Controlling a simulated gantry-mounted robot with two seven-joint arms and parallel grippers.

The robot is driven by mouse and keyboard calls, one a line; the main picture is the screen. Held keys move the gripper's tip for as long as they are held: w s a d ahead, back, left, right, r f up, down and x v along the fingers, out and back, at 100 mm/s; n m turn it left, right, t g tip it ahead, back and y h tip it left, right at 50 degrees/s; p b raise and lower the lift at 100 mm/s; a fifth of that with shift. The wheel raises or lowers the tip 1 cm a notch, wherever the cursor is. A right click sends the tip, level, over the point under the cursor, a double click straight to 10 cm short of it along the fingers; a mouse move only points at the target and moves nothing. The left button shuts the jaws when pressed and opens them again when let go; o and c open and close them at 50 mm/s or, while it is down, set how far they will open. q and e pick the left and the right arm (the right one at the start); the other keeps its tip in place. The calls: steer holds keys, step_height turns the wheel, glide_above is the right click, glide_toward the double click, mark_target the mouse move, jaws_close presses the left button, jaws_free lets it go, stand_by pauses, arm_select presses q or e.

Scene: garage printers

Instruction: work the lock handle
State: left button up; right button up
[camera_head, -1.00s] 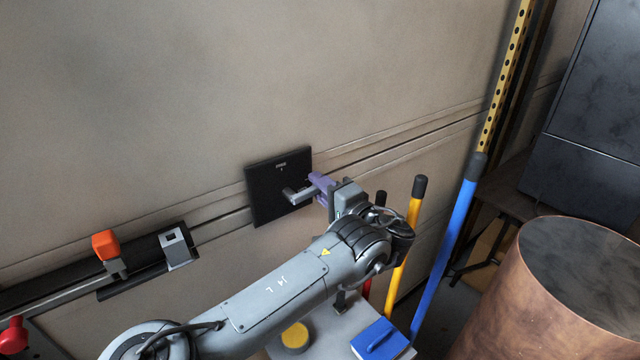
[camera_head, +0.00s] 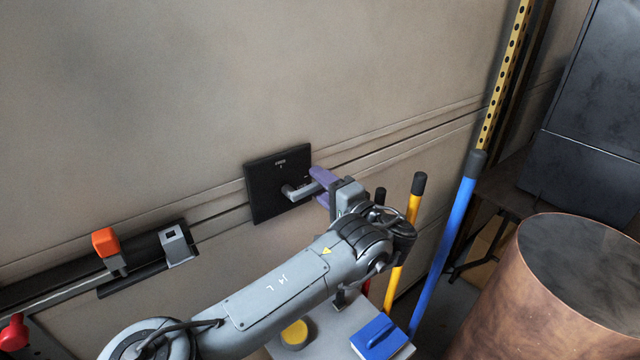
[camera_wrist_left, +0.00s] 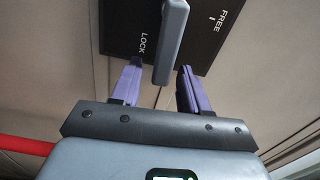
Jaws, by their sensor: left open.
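The lock is a black square plate (camera_head: 262,190) fixed to the wall, with a grey lever handle (camera_head: 302,190) sticking out to the right in the head view. In the left wrist view the plate (camera_wrist_left: 118,30) carries the words LOCK and FREE, and the handle (camera_wrist_left: 172,40) points down toward my palm. My left gripper (camera_head: 318,186) is open, with its purple fingers on either side of the handle's end. In the wrist view the gripper (camera_wrist_left: 160,68) shows a gap on the left of the handle; the right finger is close to it, contact unclear. My right gripper is not in view.
A slide latch with an orange knob (camera_head: 105,242) is on the wall at left. Yellow (camera_head: 415,205) and blue (camera_head: 447,240) handles stand right of my wrist. A copper-coloured drum (camera_head: 510,285) is at lower right. A blue object (camera_head: 378,338) sits on a surface below my arm.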

arm_select(q)
steer(key=p+v, duration=0.1)
steer(key=v, duration=0.9)
steer(key=shift+p, duration=0.4)
steer(key=shift+s+d, duration=0.1)
steer(key=shift+s, duration=0.05)
